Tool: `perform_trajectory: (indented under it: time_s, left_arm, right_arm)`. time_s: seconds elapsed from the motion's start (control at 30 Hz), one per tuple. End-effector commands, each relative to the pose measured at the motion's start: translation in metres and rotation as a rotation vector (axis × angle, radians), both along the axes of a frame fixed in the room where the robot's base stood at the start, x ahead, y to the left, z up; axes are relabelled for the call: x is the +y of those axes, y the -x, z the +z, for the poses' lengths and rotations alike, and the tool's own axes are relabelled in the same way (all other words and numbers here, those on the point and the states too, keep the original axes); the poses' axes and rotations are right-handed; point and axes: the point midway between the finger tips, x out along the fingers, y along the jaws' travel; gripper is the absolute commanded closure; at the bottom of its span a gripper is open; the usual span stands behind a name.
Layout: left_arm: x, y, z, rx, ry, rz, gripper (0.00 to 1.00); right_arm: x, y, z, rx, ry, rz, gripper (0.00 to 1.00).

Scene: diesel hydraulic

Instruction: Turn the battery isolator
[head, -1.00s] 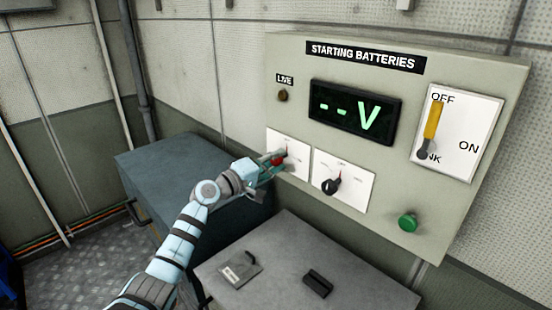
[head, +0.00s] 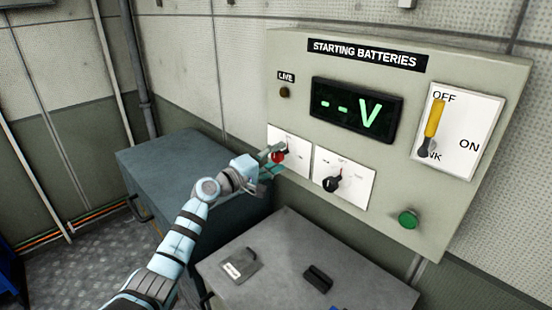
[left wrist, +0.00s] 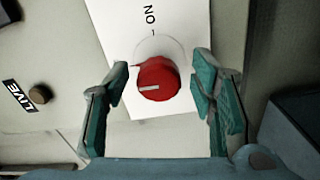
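A red rotary knob (head: 278,156) sits on a white plate at the lower left of the panel. In the left wrist view the red knob (left wrist: 158,80) has a pale mark pointing left and a red pointer tip at its upper left. ON is printed above it. My left gripper (head: 273,161) is at the knob. In the left wrist view the left gripper (left wrist: 162,76) is open, with one finger on each side of the knob and gaps to both. The rest of the plate's lettering is too small or hidden to read. My right gripper does not show.
Right of it is a black rotary knob (head: 333,184). The panel also has a display (head: 355,110) reading "--V", a yellow-handled switch (head: 433,122) at OFF and a green button (head: 408,219). Below stand a dark box (head: 165,160) and a grey top (head: 300,250) with small items.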

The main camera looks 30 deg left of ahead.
Motion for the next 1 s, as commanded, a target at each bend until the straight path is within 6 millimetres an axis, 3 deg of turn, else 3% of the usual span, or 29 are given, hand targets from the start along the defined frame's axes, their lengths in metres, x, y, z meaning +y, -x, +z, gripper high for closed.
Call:
perform_trajectory:
  time_s: [0.27,0.37,0.7,0.83,1.0]
  left_arm:
    - [0.002,0.004,0.000,-0.001,-0.003,0.001,0.49]
    - [0.008,0.020,-0.001,0.001,-0.006,0.001,0.49]
    - [0.036,0.102,-0.002,0.004,-0.006,-0.001,0.49]
    - [0.040,0.113,-0.001,0.001,-0.001,-0.001,0.49]
    - [0.040,0.114,0.000,-0.001,0.001,0.000,0.49]
  right_arm:
    - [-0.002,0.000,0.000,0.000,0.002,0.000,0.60]
    - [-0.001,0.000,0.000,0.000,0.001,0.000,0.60]
    - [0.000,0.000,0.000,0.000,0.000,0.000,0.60]
    - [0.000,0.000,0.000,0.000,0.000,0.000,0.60]
    - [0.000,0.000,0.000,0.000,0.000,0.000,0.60]
